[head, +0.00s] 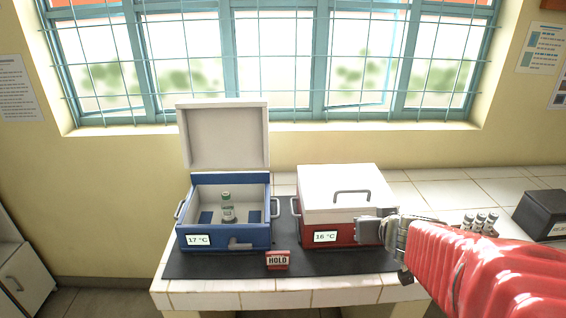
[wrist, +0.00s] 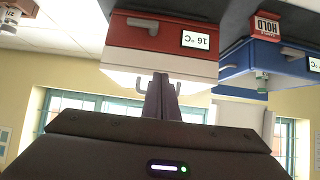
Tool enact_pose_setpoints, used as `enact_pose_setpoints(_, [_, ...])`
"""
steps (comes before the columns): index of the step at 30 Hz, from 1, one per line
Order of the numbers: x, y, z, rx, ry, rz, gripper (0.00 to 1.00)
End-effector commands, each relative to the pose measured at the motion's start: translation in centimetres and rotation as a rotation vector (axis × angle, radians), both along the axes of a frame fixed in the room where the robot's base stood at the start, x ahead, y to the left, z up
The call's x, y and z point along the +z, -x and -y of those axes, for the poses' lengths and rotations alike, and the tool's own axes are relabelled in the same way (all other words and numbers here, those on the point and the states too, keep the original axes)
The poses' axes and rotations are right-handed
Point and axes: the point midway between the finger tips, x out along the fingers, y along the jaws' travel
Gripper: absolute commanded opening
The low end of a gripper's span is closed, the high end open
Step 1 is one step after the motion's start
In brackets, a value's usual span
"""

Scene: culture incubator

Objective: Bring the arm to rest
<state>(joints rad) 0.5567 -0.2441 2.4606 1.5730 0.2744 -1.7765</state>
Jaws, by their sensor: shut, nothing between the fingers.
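My gripper (head: 364,229) is at the right in the head view, in front of the red incubator box (head: 345,234). Its fingers (wrist: 161,78) are shut together with nothing between them in the wrist view, which is upside down. The red sleeved arm (head: 490,272) reaches in from the lower right. The red box has its white lid (head: 345,182) closed, and its display reads 16 °C. It also shows in the wrist view (wrist: 150,36). Whether the gripper touches the red box cannot be told.
A blue box (head: 226,236), reading 17 °C, stands open with a vial (head: 227,207) inside. A red HOLD sign (head: 277,260) stands on the dark mat (head: 215,266). Several vials (head: 480,221) and a dark box (head: 541,212) are at the right on the tiled counter (head: 430,187).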

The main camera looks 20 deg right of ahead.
Motion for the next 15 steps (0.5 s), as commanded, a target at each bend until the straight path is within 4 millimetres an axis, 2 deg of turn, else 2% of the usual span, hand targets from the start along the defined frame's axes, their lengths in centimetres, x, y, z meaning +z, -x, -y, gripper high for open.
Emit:
enact_pose_setpoints(8, [0.0, -0.2, -0.8, -0.055, -0.127, 0.026, 0.00])
enact_pose_setpoints(15, [-0.9, 0.4, -3.6, -0.064, -0.316, -0.006, 0.00])
